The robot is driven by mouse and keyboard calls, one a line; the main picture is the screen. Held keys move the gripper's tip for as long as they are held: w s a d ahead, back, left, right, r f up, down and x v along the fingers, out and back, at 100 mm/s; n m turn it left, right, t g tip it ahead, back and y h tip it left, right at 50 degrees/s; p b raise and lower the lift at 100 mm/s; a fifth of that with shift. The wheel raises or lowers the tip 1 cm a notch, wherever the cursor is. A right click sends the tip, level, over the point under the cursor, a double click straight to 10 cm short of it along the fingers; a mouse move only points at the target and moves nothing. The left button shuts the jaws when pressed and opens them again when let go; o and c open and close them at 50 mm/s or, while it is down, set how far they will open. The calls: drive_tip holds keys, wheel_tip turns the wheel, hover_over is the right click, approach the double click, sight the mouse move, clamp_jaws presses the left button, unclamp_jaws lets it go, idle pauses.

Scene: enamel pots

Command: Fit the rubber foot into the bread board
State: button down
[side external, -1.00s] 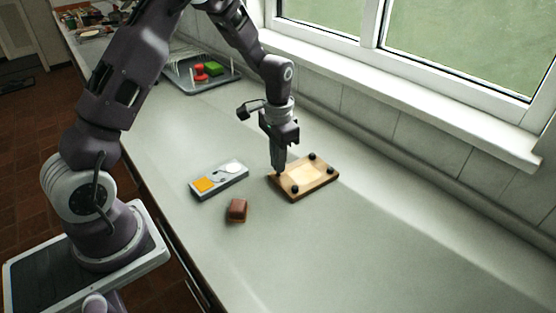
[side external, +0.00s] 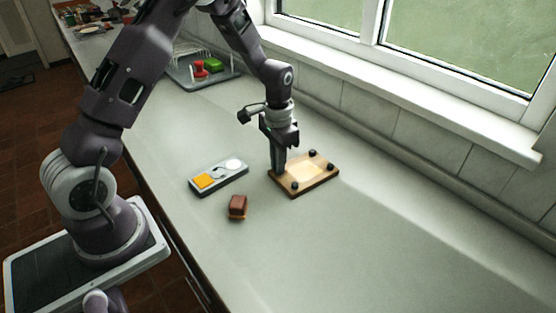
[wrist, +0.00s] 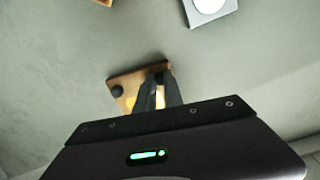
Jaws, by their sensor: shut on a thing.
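The bread board (side external: 318,183) is a small wooden slab with a pale middle, lying on the counter. Black rubber feet show at three corners, such as the near one (side external: 294,187). My gripper (side external: 278,172) points down at the board's left corner, its fingers shut. The foot between the fingertips is hidden by them, so I cannot tell how it sits in the corner. In the wrist view, my gripper (wrist: 157,78) covers part of the board (wrist: 128,78), and one black foot (wrist: 117,91) shows beside the fingers.
A grey tray (side external: 236,178) with an orange square and a white disc lies left of the board. A brown block (side external: 238,203) sits in front of it. A rack (side external: 205,82) with red and green things stands behind. The counter at the right is clear.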

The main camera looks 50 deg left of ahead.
drive_tip(key=c, duration=1.4)
unclamp_jaws()
drive_tip(key=shift+o, duration=0.2)
drive_tip(key=shift+r, duration=0.1)
drive_tip(key=s+d+r+t, duration=0.1)
drive_tip(key=s+d+r, duration=0.15)
drive_tip(key=r, duration=0.65)
drive_tip(key=s+d+r+t, duration=0.1)
drive_tip(key=s+r, duration=0.3)
drive_tip(key=r, duration=0.6)
drive_tip(key=s+d+r+t, duration=0.1)
drive_tip(key=s+d+r, duration=0.1)
drive_tip(key=s, duration=0.7)
drive_tip(key=s+d+r+n+t, duration=0.1)
drive_tip(key=s+d+r+t, duration=0.1)
drive_tip(key=s, duration=0.8)
drive_tip(key=shift+d+r+n+t, duration=0.3)
drive_tip(key=shift+d+r, duration=0.05)
drive_tip(key=shift+r, duration=0.3)
